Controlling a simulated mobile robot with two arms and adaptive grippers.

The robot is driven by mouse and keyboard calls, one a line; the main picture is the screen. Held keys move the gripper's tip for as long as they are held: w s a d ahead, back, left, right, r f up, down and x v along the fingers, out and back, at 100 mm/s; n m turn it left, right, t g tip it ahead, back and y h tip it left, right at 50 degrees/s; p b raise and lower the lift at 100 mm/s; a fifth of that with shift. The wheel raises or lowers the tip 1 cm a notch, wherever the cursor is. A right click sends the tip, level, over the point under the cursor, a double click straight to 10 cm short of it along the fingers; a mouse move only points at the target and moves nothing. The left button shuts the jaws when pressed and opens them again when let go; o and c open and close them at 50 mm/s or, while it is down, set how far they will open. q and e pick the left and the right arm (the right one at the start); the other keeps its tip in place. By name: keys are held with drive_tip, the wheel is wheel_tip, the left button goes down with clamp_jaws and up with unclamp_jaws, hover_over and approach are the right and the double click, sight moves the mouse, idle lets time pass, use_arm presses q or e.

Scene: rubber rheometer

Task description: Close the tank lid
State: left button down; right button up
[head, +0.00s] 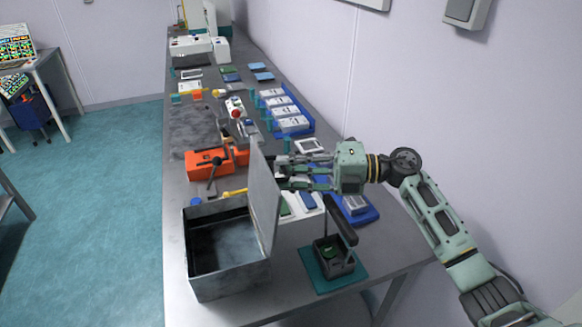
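The tank is a grey metal box (228,279) at the near end of the bench, and its dark inside is in view. Its lid (264,194) stands nearly upright on the tank's right side. My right gripper (284,177) is just right of the lid's upper part, with its fingers pointing left at the lid's outer face. The fingers look spread apart with nothing between them. I cannot tell whether the fingertips touch the lid. My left gripper is not in the picture.
A black device on a green mat (350,277) stands right of the tank. An orange vise-like tool (208,163) lies behind the tank. Blue trays (291,113) line the wall side. The wall bounds the bench on the right; open floor (110,200) lies left.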

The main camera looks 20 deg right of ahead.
drive_tip(key=shift+w, duration=0.1)
clamp_jaws()
